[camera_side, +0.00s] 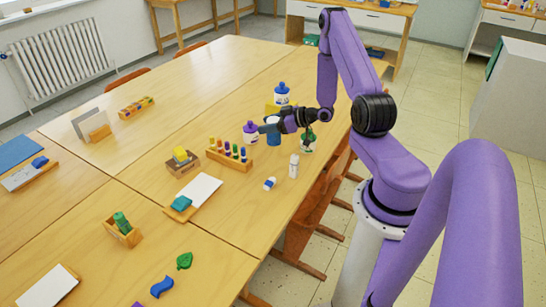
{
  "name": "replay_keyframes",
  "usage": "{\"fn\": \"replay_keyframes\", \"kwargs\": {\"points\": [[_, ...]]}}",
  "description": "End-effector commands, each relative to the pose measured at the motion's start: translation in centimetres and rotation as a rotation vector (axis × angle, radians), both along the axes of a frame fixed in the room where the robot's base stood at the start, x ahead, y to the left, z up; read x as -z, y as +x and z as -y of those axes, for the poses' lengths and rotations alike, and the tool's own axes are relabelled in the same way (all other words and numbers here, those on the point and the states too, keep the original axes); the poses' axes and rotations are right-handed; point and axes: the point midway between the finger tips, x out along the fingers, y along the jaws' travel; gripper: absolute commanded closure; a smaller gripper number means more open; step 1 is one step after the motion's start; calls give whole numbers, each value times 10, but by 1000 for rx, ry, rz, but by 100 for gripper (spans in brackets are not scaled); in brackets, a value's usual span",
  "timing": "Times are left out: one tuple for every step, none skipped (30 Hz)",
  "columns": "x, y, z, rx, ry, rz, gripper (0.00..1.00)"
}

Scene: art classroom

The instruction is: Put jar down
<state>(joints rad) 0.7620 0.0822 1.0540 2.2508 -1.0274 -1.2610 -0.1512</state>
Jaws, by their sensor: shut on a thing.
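My gripper (268,126) is over the right part of the wooden table, reaching in from the right. It is shut on a blue jar (273,138), which looks upright. From this angle I cannot tell whether the jar's base touches the table. A purple and white bottle (250,132) stands just left of the jar.
A blue and white bottle (282,95) and a yellow object (273,108) are behind my gripper. A wooden rack of coloured pieces (230,160) is in front on the left. A small white bottle (294,166) stands nearer. The table's back half is mostly clear.

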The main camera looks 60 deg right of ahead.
Motion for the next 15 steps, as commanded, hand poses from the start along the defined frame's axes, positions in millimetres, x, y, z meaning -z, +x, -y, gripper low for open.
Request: {"fn": "replay_keyframes", "kwargs": {"points": [[6,0,0,1,2,0,87],[10,0,0,0,1,0,87],[15,0,0,0,2,-1,87],[19,0,0,0,2,-1,87],[23,0,0,0,2,-1,87],[28,0,0,0,2,-1,87],[31,0,0,0,2,-1,87],[34,0,0,0,0,0,87],[37,0,0,-1,0,0,87],[39,0,0,0,0,1,87],[40,0,0,0,-1,1,87],[42,0,0,0,-1,1,87],[43,0,0,0,0,1,87],[46,0,0,0,0,1,87],[49,0,0,0,0,1,87]]}}
